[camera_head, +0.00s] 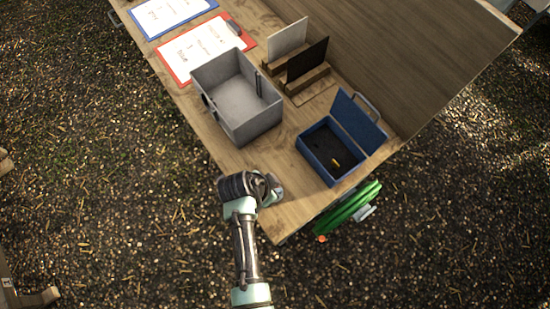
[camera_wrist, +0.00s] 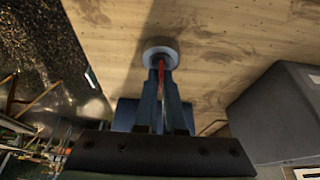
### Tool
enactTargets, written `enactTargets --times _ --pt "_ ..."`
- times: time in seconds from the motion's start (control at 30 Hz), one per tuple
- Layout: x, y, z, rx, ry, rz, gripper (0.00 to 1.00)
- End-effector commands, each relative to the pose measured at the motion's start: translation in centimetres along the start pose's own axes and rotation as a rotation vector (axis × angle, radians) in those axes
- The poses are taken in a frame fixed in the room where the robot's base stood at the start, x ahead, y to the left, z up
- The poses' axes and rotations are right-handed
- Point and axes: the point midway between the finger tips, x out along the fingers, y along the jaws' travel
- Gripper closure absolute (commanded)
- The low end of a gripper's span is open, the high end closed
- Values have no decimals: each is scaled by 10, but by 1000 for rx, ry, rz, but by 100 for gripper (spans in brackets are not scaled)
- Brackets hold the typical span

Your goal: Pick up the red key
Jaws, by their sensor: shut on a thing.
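My gripper (camera_wrist: 161,85) points at the wooden tabletop in the wrist view, its two fingers shut on a thin red thing, which I take for the red key (camera_wrist: 161,72). Only a narrow red strip of it shows between the fingers. A round pale grey disc (camera_wrist: 160,47) is right at the fingertips; I cannot tell if it is joined to the key. In the head view my gripper (camera_head: 273,190) is low over the table's near corner, and the key is not discernible there.
A grey open box (camera_head: 237,97) stands beyond my gripper. A green coiled hose (camera_head: 345,207) hangs at the table's edge. Clipboards (camera_head: 205,46) and dark and white panels (camera_head: 306,62) are farther back.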

Motion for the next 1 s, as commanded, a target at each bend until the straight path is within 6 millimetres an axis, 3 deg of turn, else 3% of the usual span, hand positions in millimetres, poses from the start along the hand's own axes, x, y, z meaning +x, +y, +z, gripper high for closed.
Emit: enactTargets --times 0.47,1.0 --pt "-10 -1 -4 0 1 -2 100" --pt "-78 -1 -33 0 2 -3 100"
